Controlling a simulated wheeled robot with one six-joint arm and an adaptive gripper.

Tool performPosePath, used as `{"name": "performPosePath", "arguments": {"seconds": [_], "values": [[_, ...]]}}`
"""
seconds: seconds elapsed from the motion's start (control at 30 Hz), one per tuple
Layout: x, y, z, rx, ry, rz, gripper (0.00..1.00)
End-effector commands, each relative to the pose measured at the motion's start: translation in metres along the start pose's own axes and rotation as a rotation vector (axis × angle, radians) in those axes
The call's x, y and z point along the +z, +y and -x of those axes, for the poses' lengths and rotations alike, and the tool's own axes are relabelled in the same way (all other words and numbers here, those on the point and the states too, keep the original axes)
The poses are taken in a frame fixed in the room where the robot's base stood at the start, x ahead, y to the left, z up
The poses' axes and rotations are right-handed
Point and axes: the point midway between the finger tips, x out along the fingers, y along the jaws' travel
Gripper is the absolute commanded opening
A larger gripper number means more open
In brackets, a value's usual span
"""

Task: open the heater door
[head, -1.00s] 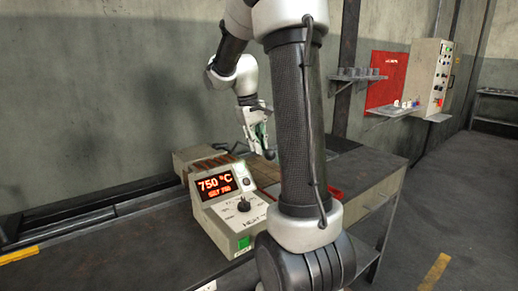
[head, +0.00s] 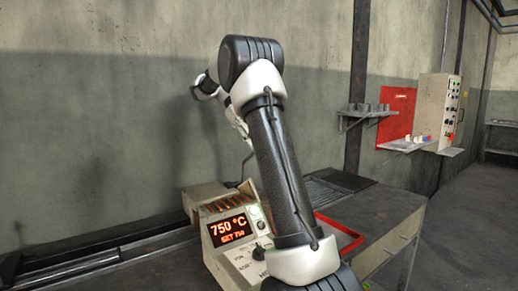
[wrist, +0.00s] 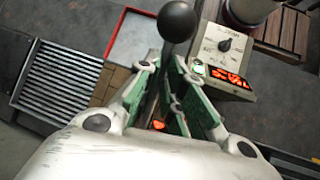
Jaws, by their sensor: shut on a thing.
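The heater's control box (head: 232,232) shows 750 °C in red digits in the head view, with a slotted heater body (head: 222,203) behind it. The box also shows in the wrist view (wrist: 222,62) at upper right. In the wrist view a black ball-ended handle (wrist: 177,20) rises between the green-padded fingers of my gripper (wrist: 165,68), which is shut on its stem. A small orange glow (wrist: 158,125) shows between the fingers, lower down. In the head view my arm hides the gripper and handle. The door itself cannot be made out clearly.
A red-rimmed tray (wrist: 132,40) lies by a slatted grate (wrist: 58,78) on the dark bench. In the head view the tray (head: 340,236) is right of my arm. A wall shelf (head: 370,112), red board (head: 397,112) and control cabinet (head: 440,108) stand at right.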

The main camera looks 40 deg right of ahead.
Motion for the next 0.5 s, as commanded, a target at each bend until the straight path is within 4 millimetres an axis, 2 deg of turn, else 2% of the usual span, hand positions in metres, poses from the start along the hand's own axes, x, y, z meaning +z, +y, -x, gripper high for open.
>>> {"name": "performPosePath", "arguments": {"seconds": [0.47,0.5], "values": [[-0.0017,0.0009,0.0043,0.001,-0.016,0.003,0.0],[-0.0018,0.0009,0.0043,0.001,-0.016,0.003,0.12]]}}
